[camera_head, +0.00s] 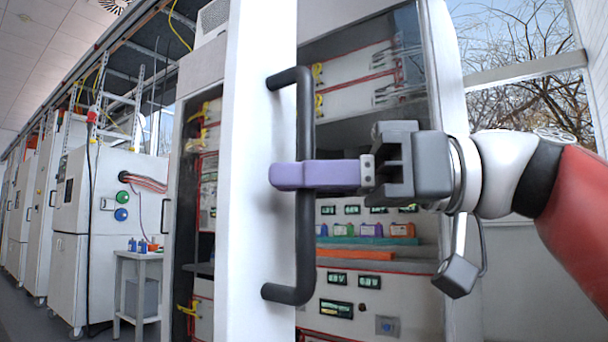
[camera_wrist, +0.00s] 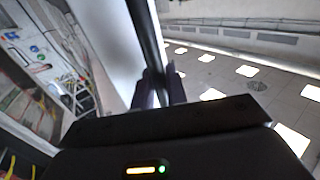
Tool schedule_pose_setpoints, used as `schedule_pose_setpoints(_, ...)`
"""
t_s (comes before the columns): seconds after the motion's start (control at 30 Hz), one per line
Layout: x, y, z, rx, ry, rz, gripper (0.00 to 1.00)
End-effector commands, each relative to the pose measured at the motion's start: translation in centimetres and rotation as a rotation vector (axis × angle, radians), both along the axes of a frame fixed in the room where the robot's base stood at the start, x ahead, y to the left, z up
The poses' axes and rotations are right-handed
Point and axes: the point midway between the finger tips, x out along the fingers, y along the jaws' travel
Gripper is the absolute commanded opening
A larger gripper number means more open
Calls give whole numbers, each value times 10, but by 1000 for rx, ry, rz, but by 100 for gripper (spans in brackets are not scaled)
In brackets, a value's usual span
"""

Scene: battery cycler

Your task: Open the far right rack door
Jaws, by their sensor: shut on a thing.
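The white rack door (camera_head: 255,225) stands large in the middle of the head view, with a black upright bar handle (camera_head: 305,120) on it. Rack shelves show on both sides of the white door strip; how far the door stands open I cannot tell. My gripper (camera_head: 288,176) reaches in from the right, its purple fingers level across the handle about midway up. It is shut on the handle. In the wrist view the handle (camera_wrist: 145,30) runs down between the dark fingers (camera_wrist: 160,90), beside the pale door (camera_wrist: 112,50).
Coloured packs (camera_head: 375,230) and small displays (camera_head: 337,308) show on the shelves behind. To the left stand a small white table (camera_head: 138,258), a cabinet with green and blue buttons (camera_head: 122,206), and more cabinets. A window (camera_head: 520,60) is behind my arm. Grey floor shows at the lower left.

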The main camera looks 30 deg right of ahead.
Motion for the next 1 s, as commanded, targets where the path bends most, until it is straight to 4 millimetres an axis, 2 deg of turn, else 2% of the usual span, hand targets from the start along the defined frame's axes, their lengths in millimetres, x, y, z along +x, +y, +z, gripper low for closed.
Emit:
schedule_pose_setpoints(0.1,-1,-1,4,6,-8,-3,0)
schedule_pose_setpoints(0.13,-1,-1,4,6,-8,-3,17)
schedule_pose_setpoints(0.27,-1,-1,3,5,-6,-3,33)
schedule_pose_setpoints(0.6,-3,-5,2,3,-3,-2,33)
schedule_pose_setpoints(1.0,-35,-57,3,4,-6,-1,33)
